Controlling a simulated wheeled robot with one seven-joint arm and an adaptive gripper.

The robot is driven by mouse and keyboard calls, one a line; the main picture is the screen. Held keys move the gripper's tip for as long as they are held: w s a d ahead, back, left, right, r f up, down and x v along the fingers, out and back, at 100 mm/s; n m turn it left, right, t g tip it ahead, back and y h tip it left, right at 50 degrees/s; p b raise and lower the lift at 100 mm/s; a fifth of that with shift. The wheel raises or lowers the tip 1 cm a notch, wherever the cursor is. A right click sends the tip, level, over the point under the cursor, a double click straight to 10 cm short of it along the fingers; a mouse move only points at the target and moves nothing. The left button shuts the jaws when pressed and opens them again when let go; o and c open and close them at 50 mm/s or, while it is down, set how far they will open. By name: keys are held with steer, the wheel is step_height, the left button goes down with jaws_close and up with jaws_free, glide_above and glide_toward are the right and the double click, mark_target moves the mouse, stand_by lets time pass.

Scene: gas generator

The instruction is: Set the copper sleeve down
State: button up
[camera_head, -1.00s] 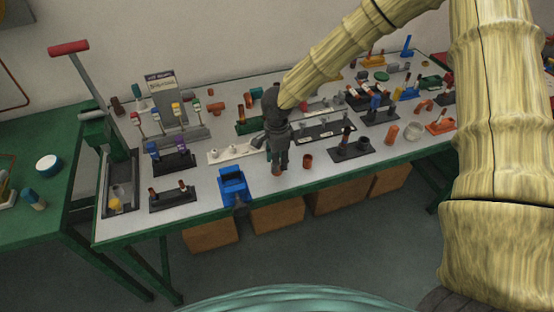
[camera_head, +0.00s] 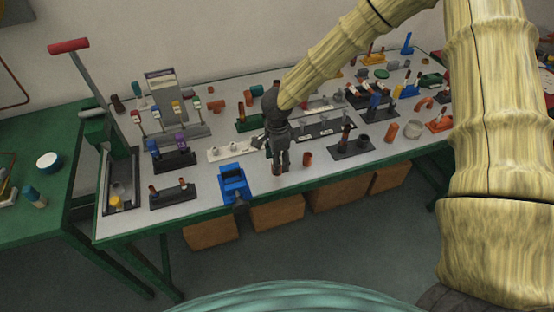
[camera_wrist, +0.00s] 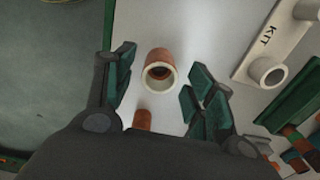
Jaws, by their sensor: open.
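The copper sleeve (camera_wrist: 160,72) is a short reddish-brown tube with a pale rim at the end facing the wrist camera. It is between the spread fingers of my gripper (camera_wrist: 160,87), with a gap on both sides. In the head view the sleeve (camera_head: 278,171) shows below my gripper (camera_head: 278,166), near the front edge of the grey worktop. It appears upright; contact with the worktop is hard to make out.
Another copper piece (camera_head: 308,158) stands just right of my gripper; part of it (camera_wrist: 142,120) shows in the wrist view. A blue vise (camera_head: 232,183) is to the left. A white KIT rack (camera_head: 232,151) and a black rack (camera_head: 352,148) are nearby.

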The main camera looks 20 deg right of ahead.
step_height(320, 180, up, 12)
steer(key=b, duration=0.1)
stand_by(0.5)
steer(key=shift+s, duration=0.1)
